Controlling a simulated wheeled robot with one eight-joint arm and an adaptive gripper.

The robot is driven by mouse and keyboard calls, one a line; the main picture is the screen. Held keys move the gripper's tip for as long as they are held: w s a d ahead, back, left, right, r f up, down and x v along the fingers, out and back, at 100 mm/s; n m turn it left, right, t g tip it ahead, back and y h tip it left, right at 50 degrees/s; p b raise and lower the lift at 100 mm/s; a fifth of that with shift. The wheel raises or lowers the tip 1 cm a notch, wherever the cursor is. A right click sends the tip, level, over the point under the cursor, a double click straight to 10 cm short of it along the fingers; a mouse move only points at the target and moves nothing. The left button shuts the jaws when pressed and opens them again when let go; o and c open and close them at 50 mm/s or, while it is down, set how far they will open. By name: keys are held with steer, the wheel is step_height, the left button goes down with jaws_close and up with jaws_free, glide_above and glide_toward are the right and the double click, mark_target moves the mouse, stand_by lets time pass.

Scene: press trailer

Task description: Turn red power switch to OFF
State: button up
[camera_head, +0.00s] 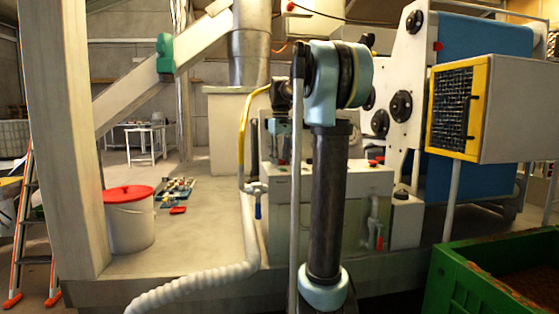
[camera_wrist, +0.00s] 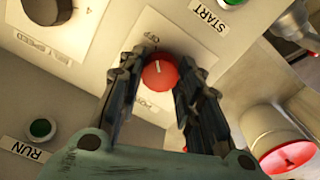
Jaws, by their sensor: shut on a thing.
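The red power switch (camera_wrist: 161,74) is a round red knob on a pale panel in the wrist view, with a short white mark near its middle. A small "OFF" label stands above it, and a partly hidden label lies below. My gripper (camera_wrist: 163,66) has its two dark fingers on either side of the knob, shut on it. The knob's sides are partly hidden by the fingers. In the head view my arm stands in front of the machine, and I cannot make out the switch there.
In the wrist view a green START button (camera_wrist: 232,3), a green RUN button (camera_wrist: 41,128) and a dial (camera_wrist: 48,10) share the panel. In the head view a lidded bucket (camera_head: 129,222) and a green crate (camera_head: 462,288) flank my arm.

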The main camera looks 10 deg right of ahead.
steer(key=shift+w, duration=0.1)
stand_by(0.3)
steer(key=o, duration=1.1)
step_height(320, 180, up, 12)
steer(key=shift+f, duration=0.1)
